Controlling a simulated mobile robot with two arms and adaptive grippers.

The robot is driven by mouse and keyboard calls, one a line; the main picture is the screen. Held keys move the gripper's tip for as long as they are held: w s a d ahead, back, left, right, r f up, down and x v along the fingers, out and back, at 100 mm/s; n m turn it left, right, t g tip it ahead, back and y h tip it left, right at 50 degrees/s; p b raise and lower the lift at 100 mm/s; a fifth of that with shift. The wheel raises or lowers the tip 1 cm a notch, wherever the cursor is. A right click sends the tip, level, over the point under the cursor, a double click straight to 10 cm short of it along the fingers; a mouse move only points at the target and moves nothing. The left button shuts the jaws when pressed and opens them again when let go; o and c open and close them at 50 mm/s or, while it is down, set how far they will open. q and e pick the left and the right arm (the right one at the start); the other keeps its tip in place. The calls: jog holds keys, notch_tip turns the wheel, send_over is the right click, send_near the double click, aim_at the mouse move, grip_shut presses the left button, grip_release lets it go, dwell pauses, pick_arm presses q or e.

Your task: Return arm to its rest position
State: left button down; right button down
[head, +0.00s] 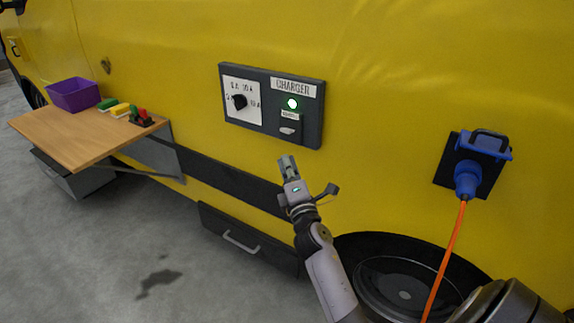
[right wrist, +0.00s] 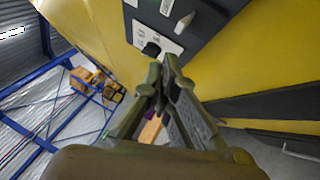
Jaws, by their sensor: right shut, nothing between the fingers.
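My right gripper (head: 287,163) is shut and empty in front of the yellow vehicle's side, just below the charger panel (head: 312,127). In the right wrist view its fingers (right wrist: 162,72) meet, with nothing between them. The panel has a black rotary knob (head: 240,102) on a white dial plate, a lit green light (head: 292,103) and a small switch below the light. The gripper appears apart from the panel. The knob also shows in the right wrist view (right wrist: 151,49), just beyond the fingertips. My left gripper is not in view.
A fold-down wooden shelf (head: 75,139) at left holds a purple bin (head: 74,96) and several small coloured items. A blue plug (head: 467,180) with an orange cable (head: 446,252) sits in a socket at right. A drawer (head: 245,240) and a wheel (head: 400,285) are below.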

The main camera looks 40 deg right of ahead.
jog(key=shift+f, duration=0.1)
dwell(0.5)
jog(key=s+a+f+m+g+y, duration=0.1)
jog(key=a+f+m+g+y, duration=0.15)
jog(key=f, duration=0.85)
jog(key=a+f+m+g+y, duration=0.1)
jog(key=a+f+g, duration=0.15)
jog(key=f, duration=0.95)
jog(key=s+a+f+m+g+y, duration=0.1)
jog(key=s+a+f+g, duration=0.2)
jog(key=f, duration=0.5)
jog(key=s+a+f+m+y, duration=0.1)
jog(key=s+a+f+m, duration=0.1)
jog(key=s+f, duration=0.5)
jog(key=s+a+f+m+g, duration=0.2)
jog(key=s+f, duration=0.6)
jog(key=s, duration=0.5)
jog(key=s+a+f+m+g+y, duration=0.1)
jog(key=s+a+f+m+g, duration=0.1)
jog(key=s+f+g, duration=0.3)
jog(key=s+a+f+m+g+y, duration=0.1)
jog(key=s+a+f+m+g, duration=0.1)
jog(key=s+f, duration=1)
jog(key=s+m+g, duration=0.1)
jog(key=s, duration=0.9)
jog(key=shift+s+a+f+m, duration=0.2)
jog(key=shift+s+a+m, duration=0.1)
jog(key=shift+m, duration=0.05)
